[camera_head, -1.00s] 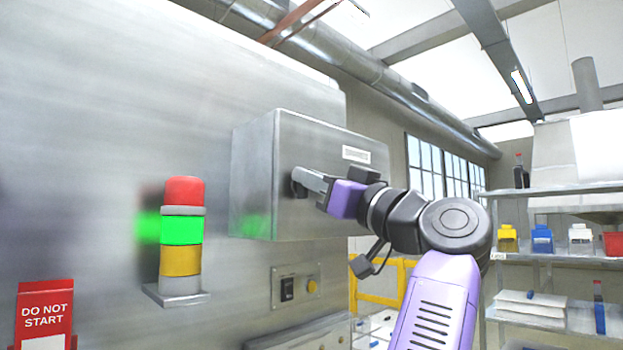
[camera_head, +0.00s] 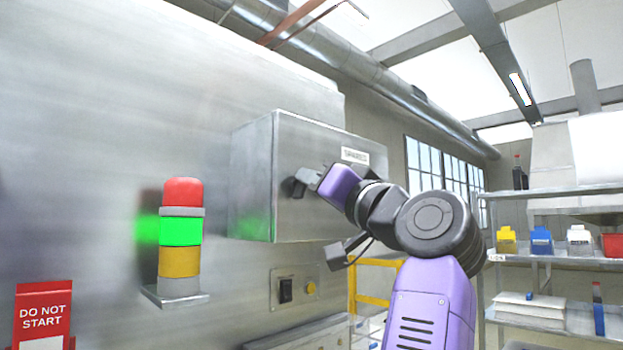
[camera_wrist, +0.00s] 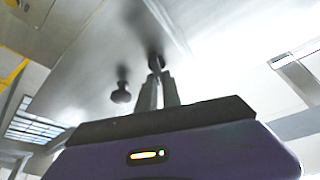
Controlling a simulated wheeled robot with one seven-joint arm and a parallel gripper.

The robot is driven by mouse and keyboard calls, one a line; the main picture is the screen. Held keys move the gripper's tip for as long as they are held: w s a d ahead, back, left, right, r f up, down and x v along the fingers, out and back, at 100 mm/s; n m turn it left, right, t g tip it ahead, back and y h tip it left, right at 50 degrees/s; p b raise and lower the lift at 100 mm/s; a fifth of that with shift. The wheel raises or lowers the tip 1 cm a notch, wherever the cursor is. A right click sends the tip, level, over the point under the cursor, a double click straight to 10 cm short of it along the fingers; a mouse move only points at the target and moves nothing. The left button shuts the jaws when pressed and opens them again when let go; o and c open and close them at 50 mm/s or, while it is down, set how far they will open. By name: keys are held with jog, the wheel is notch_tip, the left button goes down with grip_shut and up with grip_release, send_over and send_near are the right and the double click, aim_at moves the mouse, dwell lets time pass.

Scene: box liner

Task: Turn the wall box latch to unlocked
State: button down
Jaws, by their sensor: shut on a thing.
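The wall box (camera_head: 312,205) is a grey metal box with a small label, fixed to the metal wall. Its dark latch (camera_head: 294,187) is on the left part of the front face, partly hidden by my gripper in the head view. My gripper (camera_head: 305,178) is shut on the latch, with the purple hand tilted to the lower right of it. In the wrist view, my gripper's two fingers (camera_wrist: 158,92) reach up and close at the dark latch (camera_wrist: 157,62). A second dark knob (camera_wrist: 121,92) shows to the left of the fingers on the box face.
A signal tower (camera_head: 181,235) with red, green and yellow sections stands on a bracket left of the box. A switch panel (camera_head: 296,289) is below the box. Shelves (camera_head: 560,258) with bottles and coloured bins stand at the right. A red "DO NOT START" sign (camera_head: 43,310) is at lower left.

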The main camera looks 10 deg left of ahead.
jog(key=shift+w+f+m+g+h+p, duration=0.15)
jog(key=shift+m+h+p, duration=1.05)
jog(key=shift+m, duration=1.35)
jog(key=shift+f+m+g+h+p, duration=0.15)
jog(key=shift+m+h+p, duration=0.6)
jog(key=shift+m+p, duration=1.3)
jog(key=shift+w+f+m+g+h+p, duration=0.2)
jog(key=shift+m+h+p, duration=0.75)
jog(key=shift+m, duration=2.05)
jog(key=shift+s+f, duration=0.1)
jog(key=shift+s, duration=0.05)
jog(key=c, duration=1.5)
grip_release()
jog(key=shift+s+d, duration=0.1)
jog(key=shift+d, duration=0.05)
jog(key=b+v, duration=0.3)
jog(key=v, duration=0.4)
jog(key=shift+s+d, duration=0.15)
jog(key=shift+s, duration=0.2)
